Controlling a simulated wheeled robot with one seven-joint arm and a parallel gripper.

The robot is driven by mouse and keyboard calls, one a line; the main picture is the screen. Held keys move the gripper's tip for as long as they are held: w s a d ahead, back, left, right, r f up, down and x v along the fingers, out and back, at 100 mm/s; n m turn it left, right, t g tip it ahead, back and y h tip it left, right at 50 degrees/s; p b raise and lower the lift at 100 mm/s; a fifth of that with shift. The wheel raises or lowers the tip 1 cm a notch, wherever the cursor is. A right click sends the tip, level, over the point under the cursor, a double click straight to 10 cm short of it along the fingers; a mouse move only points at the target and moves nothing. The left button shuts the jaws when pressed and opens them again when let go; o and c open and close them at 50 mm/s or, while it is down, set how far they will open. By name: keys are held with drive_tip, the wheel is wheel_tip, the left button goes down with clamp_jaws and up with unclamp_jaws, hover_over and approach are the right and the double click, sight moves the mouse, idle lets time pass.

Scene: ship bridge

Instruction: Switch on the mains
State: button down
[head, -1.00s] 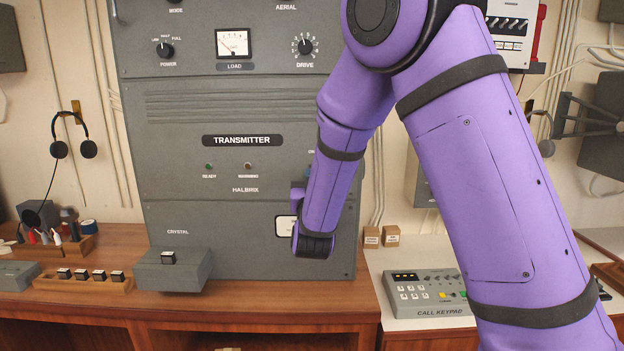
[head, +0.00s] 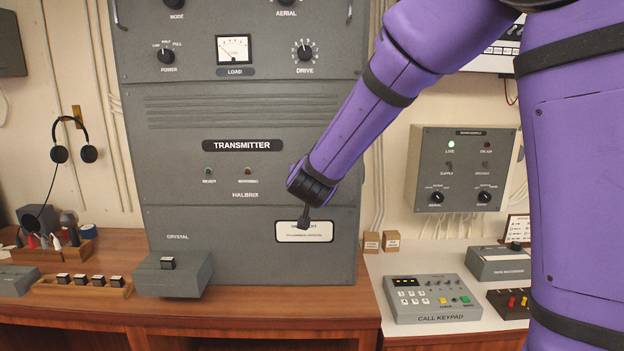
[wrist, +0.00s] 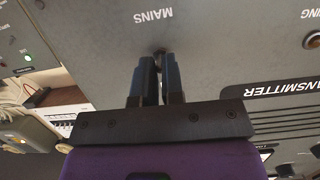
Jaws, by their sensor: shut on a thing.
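The mains switch (wrist: 160,50) is on the grey transmitter cabinet, by the MAINS label, which appears upside down in the wrist view. My gripper (wrist: 160,68) is shut on the switch, its two dark fingers close together around it. The fingers hide most of the switch, and I cannot tell its position. In the head view my wrist covers the switch's place on the transmitter (head: 165,215). A short dark piece hangs below my wrist in front of the white placard; I cannot tell what it is. The READY and WARNING lamps (head: 248,171) look dim.
A grey panel (head: 425,165) with a green LIVE lamp hangs right of the transmitter. A call keypad (head: 432,312) stands on the white counter. A crystal box (head: 172,283) juts out at the transmitter's lower left. Headphones (head: 88,154) hang on the left wall.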

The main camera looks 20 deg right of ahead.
drive_tip(key=shift+w+r+g+y, duration=0.1)
drive_tip(key=shift+r+g+y, duration=0.3)
drive_tip(key=shift+g, duration=0.6)
drive_tip(key=c, duration=1.2)
unclamp_jaws()
drive_tip(key=shift+c, duration=0.2)
drive_tip(key=shift+r, duration=0.1)
drive_tip(key=v, duration=1)
drive_tip(key=shift+s+r, duration=0.25)
drive_tip(key=shift+r, duration=0.05)
